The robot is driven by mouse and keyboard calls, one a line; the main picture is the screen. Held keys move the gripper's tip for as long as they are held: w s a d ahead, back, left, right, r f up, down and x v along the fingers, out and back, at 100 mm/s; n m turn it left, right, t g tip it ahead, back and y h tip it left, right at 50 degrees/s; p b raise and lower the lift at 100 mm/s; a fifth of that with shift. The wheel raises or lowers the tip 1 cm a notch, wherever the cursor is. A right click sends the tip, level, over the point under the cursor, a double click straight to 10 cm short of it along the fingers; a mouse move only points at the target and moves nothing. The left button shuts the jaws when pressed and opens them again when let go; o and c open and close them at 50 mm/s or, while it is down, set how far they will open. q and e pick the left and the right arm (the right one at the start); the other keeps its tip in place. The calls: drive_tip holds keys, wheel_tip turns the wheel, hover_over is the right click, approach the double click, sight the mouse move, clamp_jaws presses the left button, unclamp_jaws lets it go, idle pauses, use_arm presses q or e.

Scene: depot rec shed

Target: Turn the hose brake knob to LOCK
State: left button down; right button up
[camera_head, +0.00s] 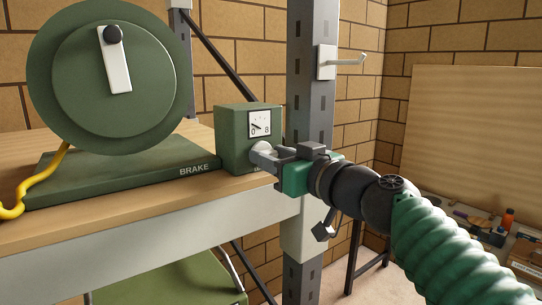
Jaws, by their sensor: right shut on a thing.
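The hose brake knob (262,153) is a pale grey part on the front of a small green box (230,141) with a dial gauge (260,124), whose needle points to the upper left. My right gripper (274,162) comes in from the right and is shut on the knob, hiding much of it. The word BRAKE is lettered on the green base (130,170) left of the box. Lettering below the knob is mostly hidden, and I cannot read LOCK or the knob's setting. My left gripper is not in view.
A green hose reel (75,85) with a white crank (116,70) and a yellow hose (38,190) stands on the wooden shelf (60,232). A grey post (310,75) with a hook (350,62) rises just behind my gripper. A cluttered bench (455,212) is at the right.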

drive_tip(key=shift+a, duration=0.1)
drive_tip(key=shift+c, duration=1)
drive_tip(key=shift+d, duration=0.2)
drive_tip(key=shift+a+m, duration=0.1)
drive_tip(key=shift+m, duration=0.2)
drive_tip(key=m+b, duration=0.1)
drive_tip(key=m, duration=0.7)
drive_tip(key=m+b, duration=0.2)
drive_tip(key=m, duration=0.7)
drive_tip(key=shift+w+f, duration=0.15)
drive_tip(key=shift+m, duration=0.3)
